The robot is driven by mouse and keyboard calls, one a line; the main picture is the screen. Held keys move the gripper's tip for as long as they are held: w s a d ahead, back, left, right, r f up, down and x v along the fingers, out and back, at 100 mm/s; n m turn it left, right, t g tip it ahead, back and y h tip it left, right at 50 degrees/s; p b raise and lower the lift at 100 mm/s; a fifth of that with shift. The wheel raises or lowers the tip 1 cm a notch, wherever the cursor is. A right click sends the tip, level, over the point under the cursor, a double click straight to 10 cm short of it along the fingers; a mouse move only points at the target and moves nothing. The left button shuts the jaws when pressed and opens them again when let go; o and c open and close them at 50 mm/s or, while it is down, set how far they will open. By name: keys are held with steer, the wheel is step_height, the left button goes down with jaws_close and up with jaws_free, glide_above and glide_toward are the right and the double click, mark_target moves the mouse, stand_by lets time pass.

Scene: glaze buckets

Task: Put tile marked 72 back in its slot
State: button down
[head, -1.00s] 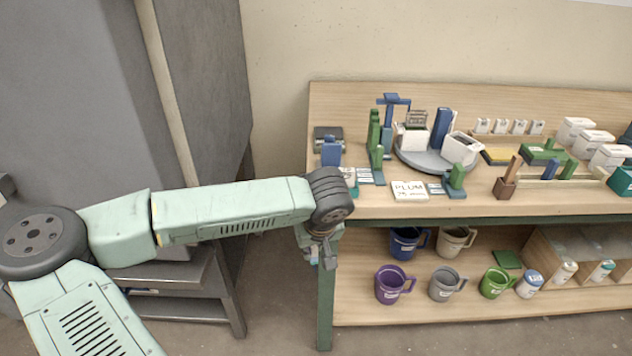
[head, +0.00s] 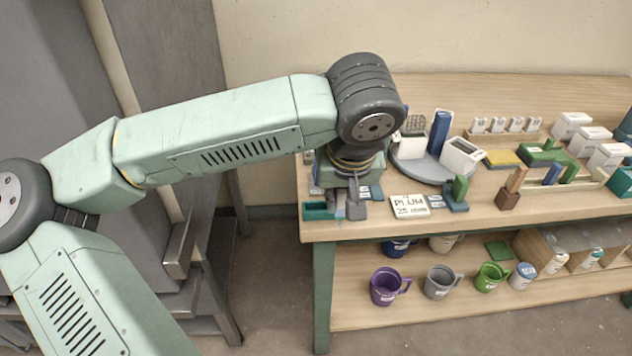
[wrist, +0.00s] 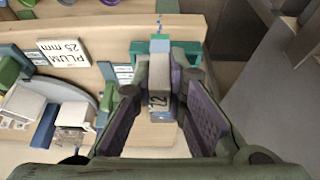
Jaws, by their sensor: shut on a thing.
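In the wrist view, my gripper (wrist: 160,84) is shut on a pale grey-brown tile marked 72 (wrist: 158,100), held between the two dark fingers with its number towards the camera. A green-teal holder (wrist: 190,48) lies just beyond the fingertips, with a light blue piece (wrist: 160,45) at its middle. I cannot tell whether the tile touches it. In the head view, my gripper (head: 347,203) points down over the bench's front left corner, beside the teal holder (head: 318,211). The tile and most of the fingertips are hard to make out there. The slot itself is not clear.
A PLUM 25 mm card (head: 409,206) lies right of my gripper, with a green and blue stand (head: 457,193) beyond it. A grey round tray (head: 420,170) with white containers stands behind. Mugs, including a purple one (head: 388,286), sit on the lower shelf.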

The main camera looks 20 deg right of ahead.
steer(key=w+f+p, duration=0.1)
steer(key=w, duration=0.1)
steer(key=w+a+f+p, duration=0.1)
steer(key=w, duration=0.1)
steer(key=w+f+p, duration=0.1)
steer(key=w, duration=0.2)
steer(key=shift+a+f, duration=0.3)
steer(key=shift+f, duration=0.3)
steer(key=shift+f+b, duration=0.25)
steer(key=shift+b, duration=0.1)
steer(key=c, duration=1.9)
jaws_free()
steer(key=shift+r, duration=0.15)
